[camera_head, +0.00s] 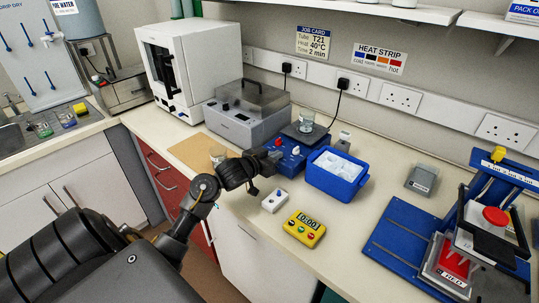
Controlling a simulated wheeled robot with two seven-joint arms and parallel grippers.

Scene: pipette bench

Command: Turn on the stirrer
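The stirrer (289,168) is a blue unit on the bench with a dark top plate. A glass beaker (306,121) stands on that plate. Its front has a red control and a pale knob. My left gripper (273,158) is at the stirrer's left front, close to the controls. It is small and dark here, so I cannot tell whether it is open or touching the stirrer. It hides part of the stirrer's front-left side. My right gripper is not in view.
A grey lidded unit (238,128) stands left of the stirrer and a blue ice box (337,182) right. A small white box (274,201) and yellow timer (304,229) lie in front. A blue-based press (400,240) stands at right. Bench between timer and press is clear.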

